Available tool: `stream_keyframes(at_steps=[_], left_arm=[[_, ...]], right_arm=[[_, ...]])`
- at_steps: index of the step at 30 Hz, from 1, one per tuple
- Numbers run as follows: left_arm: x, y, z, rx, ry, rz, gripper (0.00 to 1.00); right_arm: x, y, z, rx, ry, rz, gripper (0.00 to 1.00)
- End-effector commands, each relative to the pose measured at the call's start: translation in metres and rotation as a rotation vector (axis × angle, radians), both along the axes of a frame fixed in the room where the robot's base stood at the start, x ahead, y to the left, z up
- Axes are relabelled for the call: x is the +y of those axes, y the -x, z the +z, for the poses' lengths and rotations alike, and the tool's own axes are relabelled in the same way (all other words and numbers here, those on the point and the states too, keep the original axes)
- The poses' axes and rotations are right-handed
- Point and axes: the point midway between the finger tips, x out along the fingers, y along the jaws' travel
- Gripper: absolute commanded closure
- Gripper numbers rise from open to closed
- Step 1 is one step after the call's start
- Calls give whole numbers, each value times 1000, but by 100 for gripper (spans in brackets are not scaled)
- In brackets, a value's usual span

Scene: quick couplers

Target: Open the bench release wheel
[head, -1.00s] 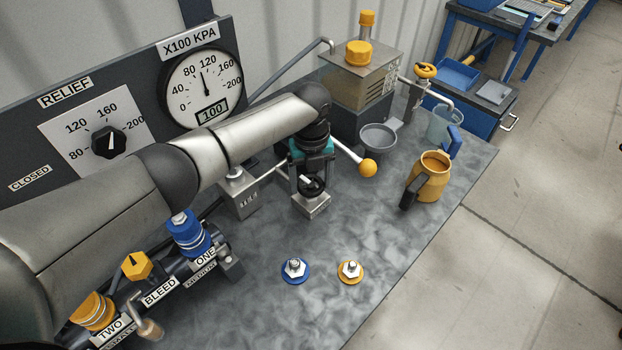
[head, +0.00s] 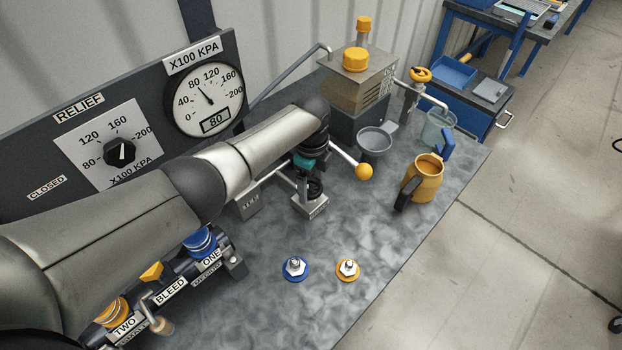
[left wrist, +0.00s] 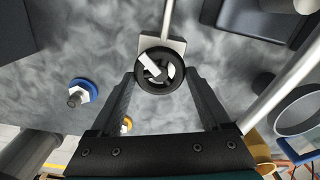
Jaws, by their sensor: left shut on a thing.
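A small black handwheel (head: 315,188) with a pale bar across it stands on a grey metal block (head: 312,206) on the bench. The label on the block is too small to read. In the left wrist view the wheel (left wrist: 160,70) sits between the fingertips. My left gripper (head: 308,181) comes down over the wheel and is shut on it, one finger on each side. The round gauge (head: 204,94) reads 80 on its display, with the needle near 80. My right gripper is not in view.
A lever with a yellow ball (head: 364,171) sticks out beside my gripper. A yellow jug (head: 425,180) stands to the right. Blue (head: 295,268) and yellow (head: 347,269) fittings stand in front. The bench front is otherwise clear.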

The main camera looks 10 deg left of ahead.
Motion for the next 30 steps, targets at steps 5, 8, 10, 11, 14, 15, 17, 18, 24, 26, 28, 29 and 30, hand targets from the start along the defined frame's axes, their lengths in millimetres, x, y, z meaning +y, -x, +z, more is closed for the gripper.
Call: stream_keyframes(at_steps=[5,8,10,11,14,15,17,18,24,26,28,29,30], left_arm=[[0,-1,2,0,0,170,75],[0,-1,2,0,-1,266,75],[0,-2,2,-1,-2,331,75],[0,-2,2,0,-1,360,75],[1,-3,2,-1,-3,455,75],[0,-3,2,0,-3,493,75],[0,-3,2,0,-3,549,75],[0,-3,2,-1,-2,587,75],[1,-4,2,-1,-3,777,75],[1,-4,2,-1,-3,835,75],[2,-4,2,-1,-4,901,75],[2,-4,2,-1,-4,929,75],[1,-5,2,-1,-4,967,75]], right_arm=[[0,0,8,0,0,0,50],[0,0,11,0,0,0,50],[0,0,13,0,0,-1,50],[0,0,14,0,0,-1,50],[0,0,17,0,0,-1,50],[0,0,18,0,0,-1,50],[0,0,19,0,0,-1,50],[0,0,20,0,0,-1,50],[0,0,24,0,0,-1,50],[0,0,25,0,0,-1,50],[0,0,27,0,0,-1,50],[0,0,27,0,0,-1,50],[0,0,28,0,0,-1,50]])
